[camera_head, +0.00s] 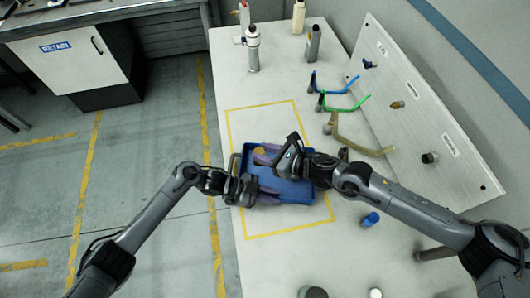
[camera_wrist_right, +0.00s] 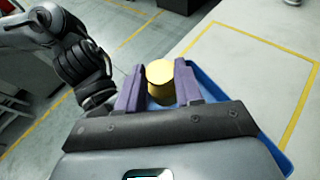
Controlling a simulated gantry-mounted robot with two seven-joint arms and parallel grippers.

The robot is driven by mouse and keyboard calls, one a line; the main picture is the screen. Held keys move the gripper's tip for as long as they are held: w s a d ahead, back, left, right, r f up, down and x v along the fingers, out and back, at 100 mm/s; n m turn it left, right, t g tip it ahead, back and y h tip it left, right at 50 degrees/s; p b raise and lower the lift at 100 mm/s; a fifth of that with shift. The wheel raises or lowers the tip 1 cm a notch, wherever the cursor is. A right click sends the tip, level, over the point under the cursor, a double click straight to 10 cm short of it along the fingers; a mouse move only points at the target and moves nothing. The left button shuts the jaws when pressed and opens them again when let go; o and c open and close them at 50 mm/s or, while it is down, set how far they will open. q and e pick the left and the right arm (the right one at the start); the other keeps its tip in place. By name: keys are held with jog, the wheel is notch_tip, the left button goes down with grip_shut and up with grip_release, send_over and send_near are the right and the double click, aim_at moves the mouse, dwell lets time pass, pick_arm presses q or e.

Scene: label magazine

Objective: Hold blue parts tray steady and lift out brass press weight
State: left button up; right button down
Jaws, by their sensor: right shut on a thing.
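The blue parts tray (camera_head: 300,189) lies inside the yellow outline on the white table, partly covered by both grippers. The yellow brass press weight (camera_head: 258,152) shows at the tray's upper left. My right gripper (camera_head: 264,155) is shut on it; in the right wrist view the weight (camera_wrist_right: 160,84) sits between the purple fingers (camera_wrist_right: 158,88), with the tray (camera_wrist_right: 208,82) beyond. I cannot tell whether the weight is clear of the tray floor. My left gripper (camera_head: 268,194) is at the tray's lower left side, its fingers over or at the rim; its grip is unclear.
Blue, green and tan bent-handled tools (camera_head: 338,102) lie to the right before a sloped white panel (camera_head: 420,110). A blue cap (camera_head: 370,219) stands right of the tray. Bottles (camera_head: 313,43) stand at the far end. The table above the tray is clear.

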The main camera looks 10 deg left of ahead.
pick_arm(q)
jog(key=o, duration=0.3)
pick_arm(e)
jog(key=shift+r, duration=0.1)
